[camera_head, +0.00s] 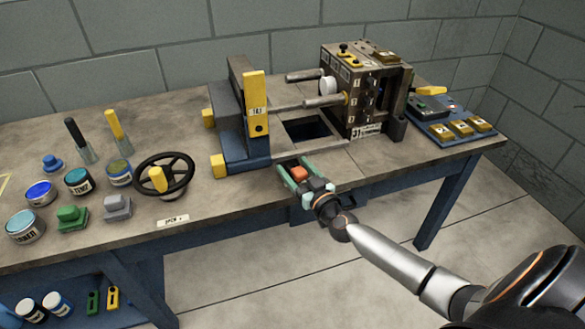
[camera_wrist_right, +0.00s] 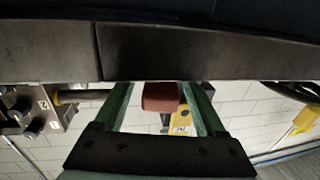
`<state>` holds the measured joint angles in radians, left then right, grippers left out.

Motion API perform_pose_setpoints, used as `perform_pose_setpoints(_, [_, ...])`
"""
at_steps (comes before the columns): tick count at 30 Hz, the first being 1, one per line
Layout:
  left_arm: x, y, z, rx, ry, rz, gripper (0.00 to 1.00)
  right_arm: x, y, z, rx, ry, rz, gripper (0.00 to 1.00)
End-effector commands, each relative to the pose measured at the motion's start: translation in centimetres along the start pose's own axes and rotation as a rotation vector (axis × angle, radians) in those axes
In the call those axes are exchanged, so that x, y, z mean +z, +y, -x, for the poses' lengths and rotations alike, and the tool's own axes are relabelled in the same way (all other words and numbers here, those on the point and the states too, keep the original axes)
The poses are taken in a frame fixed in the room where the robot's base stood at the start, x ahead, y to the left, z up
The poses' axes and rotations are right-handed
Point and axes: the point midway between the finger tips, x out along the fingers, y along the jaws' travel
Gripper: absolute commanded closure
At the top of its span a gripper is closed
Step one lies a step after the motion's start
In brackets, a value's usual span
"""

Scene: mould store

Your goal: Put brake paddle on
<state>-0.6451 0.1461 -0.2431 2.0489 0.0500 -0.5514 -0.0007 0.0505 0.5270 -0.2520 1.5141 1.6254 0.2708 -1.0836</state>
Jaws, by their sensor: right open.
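My right gripper (camera_head: 305,177) reaches in over the table's front edge, with its green fingers apart. A small red block (camera_head: 299,173) shows between those fingers. In the right wrist view the same red block (camera_wrist_right: 160,97) lies between the two fingers, with a gap visible on its right side; contact on the left is unclear. No readable label names a brake paddle; the red block may be it. An upright yellow plate (camera_head: 256,100) with a tag stands on the blue clamp frame left of the gripper. My left gripper is in neither view.
A machine block with knobs (camera_head: 362,95) stands behind right of the gripper, by a square opening (camera_head: 306,131). A blue control box with yellow buttons (camera_head: 445,122) is at the right. A black handwheel (camera_head: 164,173), jars and levers fill the left. Floor in front is clear.

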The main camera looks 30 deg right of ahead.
Motion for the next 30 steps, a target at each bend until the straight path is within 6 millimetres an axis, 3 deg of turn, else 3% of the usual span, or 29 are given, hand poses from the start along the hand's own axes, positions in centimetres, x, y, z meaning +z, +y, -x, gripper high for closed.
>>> perform_pose_setpoints(6, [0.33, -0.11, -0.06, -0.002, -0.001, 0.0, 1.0, 0.04, -0.03, -1.37, 0.0, 0.0, -0.001, 0.28])
perform_pose_setpoints(15, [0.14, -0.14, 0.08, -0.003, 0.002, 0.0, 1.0, 0.01, -0.04, -1.46, 0.0, -0.001, -0.001, 0.29])
perform_pose_setpoints(30, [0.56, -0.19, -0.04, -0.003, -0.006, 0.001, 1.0, 0.01, -0.01, -1.44, 0.0, 0.0, 0.0, 0.85])
